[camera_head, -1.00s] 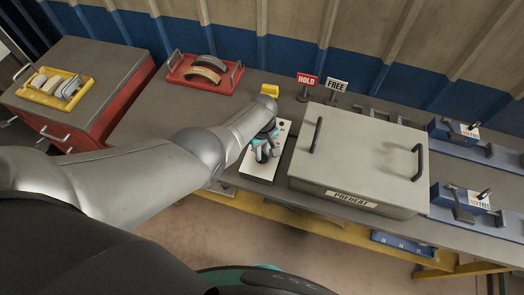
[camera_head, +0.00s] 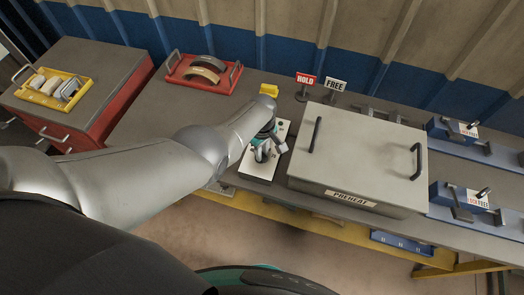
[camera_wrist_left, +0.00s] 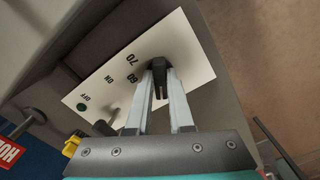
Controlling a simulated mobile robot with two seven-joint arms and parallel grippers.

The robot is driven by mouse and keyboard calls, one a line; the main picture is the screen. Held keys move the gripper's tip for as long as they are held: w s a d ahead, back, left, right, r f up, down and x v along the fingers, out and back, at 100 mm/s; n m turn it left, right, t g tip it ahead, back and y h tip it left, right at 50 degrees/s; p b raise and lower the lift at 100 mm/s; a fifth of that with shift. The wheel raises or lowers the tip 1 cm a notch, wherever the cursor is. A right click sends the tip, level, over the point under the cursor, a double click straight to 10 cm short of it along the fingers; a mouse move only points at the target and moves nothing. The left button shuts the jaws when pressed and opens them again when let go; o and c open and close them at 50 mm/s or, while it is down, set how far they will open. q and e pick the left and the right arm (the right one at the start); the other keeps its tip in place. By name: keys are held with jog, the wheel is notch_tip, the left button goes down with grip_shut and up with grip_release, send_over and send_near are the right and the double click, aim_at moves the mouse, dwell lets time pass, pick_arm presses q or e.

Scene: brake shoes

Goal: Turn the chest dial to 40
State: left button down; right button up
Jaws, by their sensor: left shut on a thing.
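The chest (camera_head: 366,150) is a big pale box with two dark handles and a PREHEAT label. At its left is a white control panel (camera_head: 283,128), also in the left wrist view (camera_wrist_left: 196,62). There the panel shows the marks 70, 60, ON and OFF and a green button (camera_wrist_left: 81,107). The dark chest dial (camera_wrist_left: 159,90) is between the fingers of my left gripper (camera_wrist_left: 158,76), which is shut on it. In the head view my left gripper (camera_head: 264,151) is over the panel. Fingers hide part of the scale; I cannot read the setting.
A yellow block (camera_head: 269,90) and HOLD (camera_head: 305,82) and FREE (camera_head: 335,86) signs stand behind the panel. A red tray (camera_head: 182,73) with curved shoes is at the back left. A yellow tray (camera_head: 22,93) sits on the red cabinet. Blue fixtures (camera_head: 452,130) are at right.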

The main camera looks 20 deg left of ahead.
pick_arm(q)
jog(key=c, duration=0.8)
grip_release()
jog(key=shift+r, duration=0.1)
notch_tip(320, 180, up, 5)
jog(key=p, duration=0.4)
jog(key=shift+r, duration=0.1)
notch_tip(320, 180, up, 10)
jog(key=shift+s, duration=0.1)
